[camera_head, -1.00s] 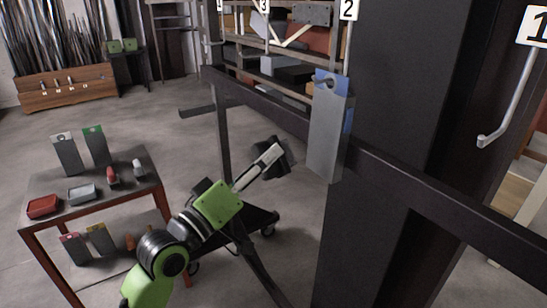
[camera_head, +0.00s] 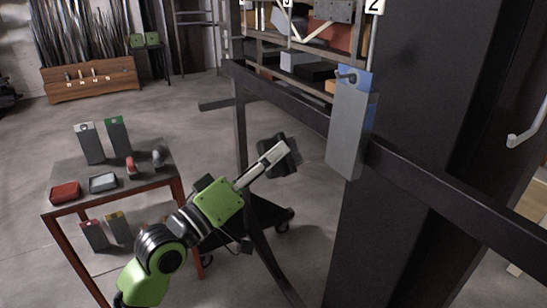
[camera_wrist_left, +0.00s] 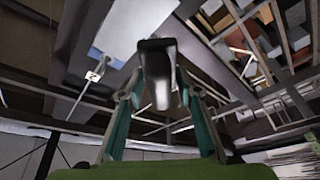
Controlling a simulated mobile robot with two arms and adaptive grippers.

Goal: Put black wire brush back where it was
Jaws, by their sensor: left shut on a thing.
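My left gripper (camera_head: 268,163) is in the middle of the head view, shut on the black wire brush (camera_head: 292,152). It holds the brush in the air in front of the dark metal frame, apart from the small table. In the left wrist view the brush (camera_wrist_left: 157,60) is a dark block between the two fingers. Its bristle side is hard to make out. My right gripper is out of view.
A small table (camera_head: 140,192) at the left carries grey boxes, red and grey trays and small tools. A grey box with a blue top (camera_head: 348,125) hangs on a horizontal dark beam (camera_head: 430,180), right of the gripper. A thick dark column stands behind it. Open floor lies between.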

